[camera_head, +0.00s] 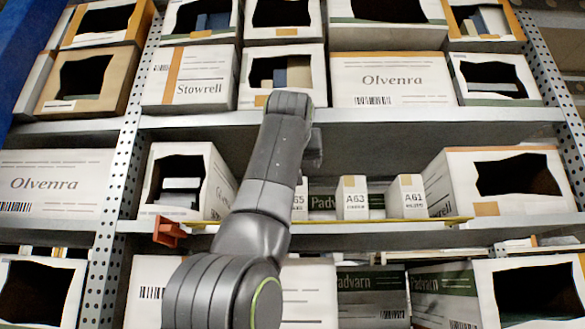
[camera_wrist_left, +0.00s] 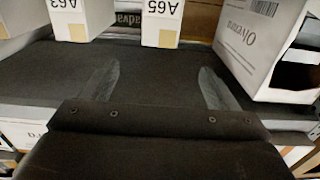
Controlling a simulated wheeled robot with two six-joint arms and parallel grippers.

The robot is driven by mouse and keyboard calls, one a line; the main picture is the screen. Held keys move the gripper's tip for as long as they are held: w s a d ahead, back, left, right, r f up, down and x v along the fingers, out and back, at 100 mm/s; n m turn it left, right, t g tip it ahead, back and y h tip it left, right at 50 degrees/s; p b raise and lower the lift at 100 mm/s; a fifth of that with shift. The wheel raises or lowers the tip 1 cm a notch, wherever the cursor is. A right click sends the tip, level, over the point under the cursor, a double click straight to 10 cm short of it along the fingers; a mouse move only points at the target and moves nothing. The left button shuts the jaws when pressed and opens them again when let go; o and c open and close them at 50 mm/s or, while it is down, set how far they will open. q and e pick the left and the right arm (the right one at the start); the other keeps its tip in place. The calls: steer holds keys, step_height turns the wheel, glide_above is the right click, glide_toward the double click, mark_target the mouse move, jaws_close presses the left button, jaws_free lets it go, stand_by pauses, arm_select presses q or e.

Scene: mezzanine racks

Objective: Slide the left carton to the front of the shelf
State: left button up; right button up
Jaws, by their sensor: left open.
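Three small white cartons stand in a row on the middle shelf (camera_head: 380,231), labelled A65, A63 and A61 from left to right. The left carton, A65 (camera_head: 300,200), is partly covered by my arm. In the left wrist view, which is upside down, the A65 carton (camera_wrist_left: 160,24) stands upright just beyond the fingertips, roughly centred between them. The A63 carton (camera_wrist_left: 78,18) is beside it, with a gap between; it also shows in the head view (camera_head: 353,198). The A61 carton (camera_head: 408,197) is farther right. My left gripper (camera_wrist_left: 158,82) is open and empty over the shelf surface. In the head view its fingers are hidden behind my arm.
Large open-fronted cartons flank the row: one at left (camera_head: 182,180), one at right (camera_head: 500,185). Padvarn boxes (camera_head: 322,200) stand behind. An orange bracket (camera_head: 168,232) and a yellow strip (camera_head: 350,223) mark the shelf's front edge. Boxes fill the shelves above and below.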

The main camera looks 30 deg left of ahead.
arm_select(q)
steer(key=b+v, duration=0.1)
steer(key=v, duration=0.3)
steer(key=shift+s+d, duration=0.1)
steer(key=shift+s, duration=0.05)
stand_by(0.5)
